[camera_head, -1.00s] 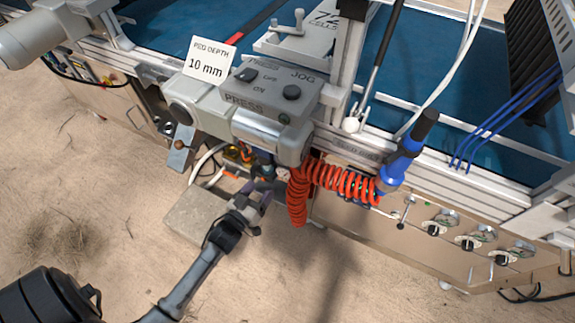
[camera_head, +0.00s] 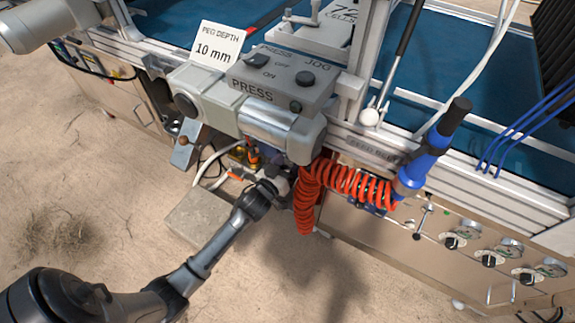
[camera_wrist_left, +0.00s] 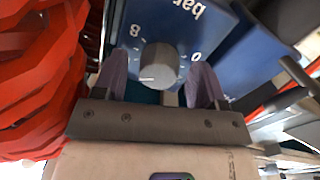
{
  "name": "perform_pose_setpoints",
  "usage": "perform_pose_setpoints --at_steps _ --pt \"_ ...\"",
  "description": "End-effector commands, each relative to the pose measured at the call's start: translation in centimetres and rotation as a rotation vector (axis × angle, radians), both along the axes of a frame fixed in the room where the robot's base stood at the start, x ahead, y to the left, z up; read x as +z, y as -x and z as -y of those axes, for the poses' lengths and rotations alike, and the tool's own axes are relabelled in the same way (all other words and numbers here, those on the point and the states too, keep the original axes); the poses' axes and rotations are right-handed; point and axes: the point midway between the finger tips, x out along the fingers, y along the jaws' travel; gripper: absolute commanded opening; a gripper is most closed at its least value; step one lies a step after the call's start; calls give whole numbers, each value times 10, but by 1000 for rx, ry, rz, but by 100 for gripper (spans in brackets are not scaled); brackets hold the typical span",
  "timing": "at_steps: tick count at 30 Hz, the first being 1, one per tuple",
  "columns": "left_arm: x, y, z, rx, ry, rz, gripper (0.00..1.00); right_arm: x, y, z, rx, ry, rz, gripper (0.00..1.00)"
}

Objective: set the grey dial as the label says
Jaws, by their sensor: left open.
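A round grey dial (camera_wrist_left: 159,64) with a pale pointer mark sits on a blue panel (camera_wrist_left: 222,50) in the left wrist view. The panel reads "bar", "8" and "0", turned upside down. My left gripper (camera_wrist_left: 160,82) is open, with one finger on each side of the dial; I cannot tell if they touch it. In the head view my left gripper (camera_head: 282,184) is under the press, its fingers mostly hidden. The white label (camera_head: 217,47) on the press reads "PEG DEPTH 10 mm". My right gripper is not in view.
The grey press (camera_head: 262,108) hangs above my left gripper. A red coiled hose (camera_head: 345,180) is close on its right and leads to a blue-handled tool (camera_head: 428,155). Several small knobs (camera_head: 488,260) line the lower right panel. A stone block (camera_head: 196,222) is on the sandy floor.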

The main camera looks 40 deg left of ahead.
Motion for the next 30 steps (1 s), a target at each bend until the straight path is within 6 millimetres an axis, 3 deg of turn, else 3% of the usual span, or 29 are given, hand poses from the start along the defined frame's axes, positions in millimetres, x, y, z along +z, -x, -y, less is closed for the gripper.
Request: perform_pose_setpoints --at_steps 5,21,30 --pt "0 0 0 0 0 0 65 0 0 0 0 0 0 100" --pt "0 0 0 0 0 0 16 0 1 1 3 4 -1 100" --pt "3 0 1 0 59 9 16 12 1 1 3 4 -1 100"
